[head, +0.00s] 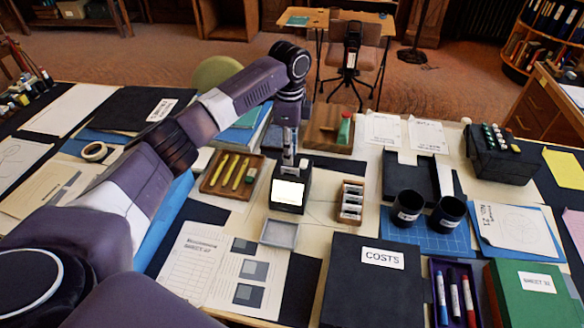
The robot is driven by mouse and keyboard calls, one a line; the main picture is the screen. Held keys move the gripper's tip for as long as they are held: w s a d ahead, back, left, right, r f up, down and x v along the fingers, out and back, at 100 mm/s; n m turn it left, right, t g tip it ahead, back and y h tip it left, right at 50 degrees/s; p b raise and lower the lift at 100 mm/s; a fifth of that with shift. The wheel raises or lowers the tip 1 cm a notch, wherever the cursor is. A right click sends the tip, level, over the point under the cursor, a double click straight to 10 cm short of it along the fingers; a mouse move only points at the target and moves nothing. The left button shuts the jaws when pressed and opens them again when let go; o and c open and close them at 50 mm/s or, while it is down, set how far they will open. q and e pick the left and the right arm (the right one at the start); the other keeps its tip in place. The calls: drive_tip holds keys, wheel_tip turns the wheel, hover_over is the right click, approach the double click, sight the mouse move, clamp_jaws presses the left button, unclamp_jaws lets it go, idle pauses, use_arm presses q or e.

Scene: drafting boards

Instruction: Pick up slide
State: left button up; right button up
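A small black slide viewer (289,208) with a bright white lit screen stands near the middle of the desk. A small pale piece (304,163) shows at its top; I cannot tell whether it is a slide. A wooden rack (360,188) to the right of the viewer holds several white-framed slides (351,203). My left arm reaches in from the left, and my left gripper (289,157) points down at the viewer's top. Its fingertips are too small and dark to show whether they are open or shut, or whether they touch anything. My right gripper is out of view.
A wooden tray (208,187) with yellow pencils lies left of the viewer. An empty grey tray (279,245) lies in front. Two black mugs (407,206) stand right of the rack. A black box marked COSTS (372,290) fills the front. A wooden tray with a green item (344,130) lies behind.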

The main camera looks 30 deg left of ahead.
sight(285, 171)
use_arm(q)
drive_tip(key=shift+s+f, duration=0.1)
drive_tip(key=shift+f, duration=0.75)
drive_tip(key=f, duration=0.1)
drive_tip(key=f+p, duration=0.1)
drive_tip(key=f, duration=0.1)
drive_tip(key=shift+w+a+f, duration=0.15)
drive_tip(key=shift+w+f, duration=0.15)
drive_tip(key=shift+f, duration=0.5)
drive_tip(key=shift+r, duration=0.1)
clamp_jaws()
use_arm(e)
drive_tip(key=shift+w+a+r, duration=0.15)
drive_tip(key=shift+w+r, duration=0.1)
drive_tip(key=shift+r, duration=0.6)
